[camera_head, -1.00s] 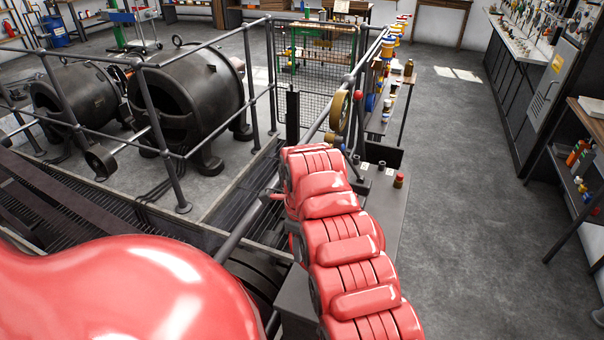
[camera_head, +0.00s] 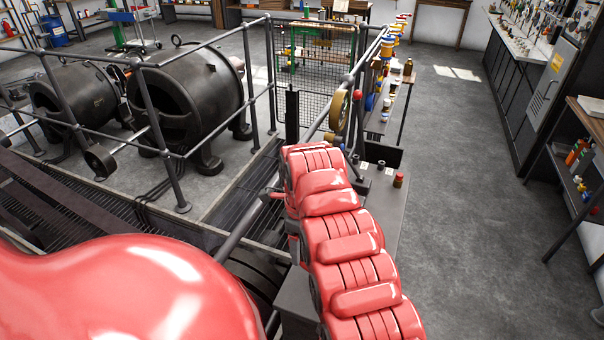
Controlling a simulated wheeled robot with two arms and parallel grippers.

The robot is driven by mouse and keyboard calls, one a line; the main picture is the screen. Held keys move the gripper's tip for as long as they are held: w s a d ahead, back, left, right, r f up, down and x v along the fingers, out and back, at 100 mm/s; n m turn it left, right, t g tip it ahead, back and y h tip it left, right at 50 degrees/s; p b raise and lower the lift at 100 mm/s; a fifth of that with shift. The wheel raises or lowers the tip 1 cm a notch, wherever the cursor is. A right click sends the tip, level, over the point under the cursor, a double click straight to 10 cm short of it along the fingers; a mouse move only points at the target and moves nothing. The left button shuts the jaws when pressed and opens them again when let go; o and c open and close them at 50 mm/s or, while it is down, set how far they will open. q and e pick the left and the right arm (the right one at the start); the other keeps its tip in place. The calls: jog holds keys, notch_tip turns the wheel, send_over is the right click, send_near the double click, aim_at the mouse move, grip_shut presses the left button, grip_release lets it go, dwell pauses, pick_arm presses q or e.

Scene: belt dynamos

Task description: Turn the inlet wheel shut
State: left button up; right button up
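A brass-coloured wheel (camera_head: 340,111) stands nearly edge-on by the railing, just beyond the far end of my red segmented arm. It is the only handwheel I can make out, and I cannot tell from its look whether it is the inlet wheel or how far it is turned. My red arm reaches up the middle of the view, and its far end appears short of the wheel with no visible contact. The arm's own bulk hides what lies beneath and beyond it. Neither gripper's fingers can be made out.
Black dynamos (camera_head: 187,95) stand left behind a grey railing (camera_head: 160,110). A grey bench top (camera_head: 386,205) with small knobs, including a red-capped one (camera_head: 398,181), lies right of my arm. A narrow table (camera_head: 398,105) holds bottles beyond. Open floor (camera_head: 455,220) lies to the right.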

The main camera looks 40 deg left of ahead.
notch_tip(320, 180, up, 17)
jog(key=p, duration=1.6)
jog(key=shift+r, duration=0.15)
